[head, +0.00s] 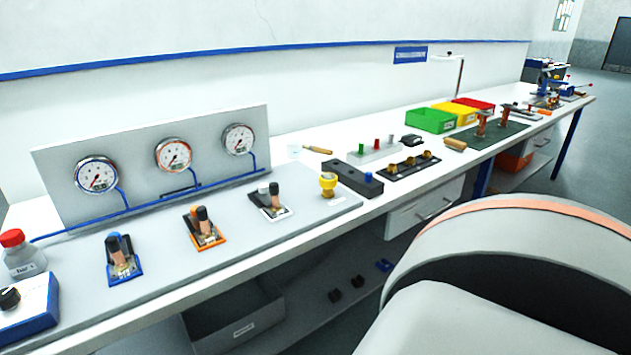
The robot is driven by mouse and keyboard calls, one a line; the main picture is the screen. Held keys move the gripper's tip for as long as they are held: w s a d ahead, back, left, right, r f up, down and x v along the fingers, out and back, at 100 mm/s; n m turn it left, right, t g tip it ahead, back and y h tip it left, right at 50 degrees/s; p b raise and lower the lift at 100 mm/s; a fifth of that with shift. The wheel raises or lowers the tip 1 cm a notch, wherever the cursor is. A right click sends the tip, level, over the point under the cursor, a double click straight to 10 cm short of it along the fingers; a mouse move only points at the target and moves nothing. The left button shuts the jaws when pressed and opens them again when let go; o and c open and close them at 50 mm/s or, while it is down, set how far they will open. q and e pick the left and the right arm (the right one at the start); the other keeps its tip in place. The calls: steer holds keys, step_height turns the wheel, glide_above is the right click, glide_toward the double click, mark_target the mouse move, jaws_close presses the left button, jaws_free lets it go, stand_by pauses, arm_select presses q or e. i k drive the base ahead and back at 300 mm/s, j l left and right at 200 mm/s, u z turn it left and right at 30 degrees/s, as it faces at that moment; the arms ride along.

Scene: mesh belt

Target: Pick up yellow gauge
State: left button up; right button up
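A small yellow-topped piece (328,182) with a brass-coloured lower part stands upright near the right end of the grey panel base on the bench. It is the only yellow gauge-like piece I see. Three round dial gauges are fixed to the upright grey panel: one with a blue rim (97,174), one with an orange rim (173,155) and one with a grey rim (238,139). None of these dials is yellow. Neither of my grippers is in the head view.
Blue (123,267), orange (205,232) and white (270,203) valve stations stand before the dials. A dark block (352,179) lies right of the yellow piece. A red-capped bottle (20,254) is far left. Green (430,121), yellow and red bins stand further back. A large white body fills the lower right.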

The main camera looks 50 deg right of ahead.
mark_target(326, 180)
steer(key=z, duration=1.75)
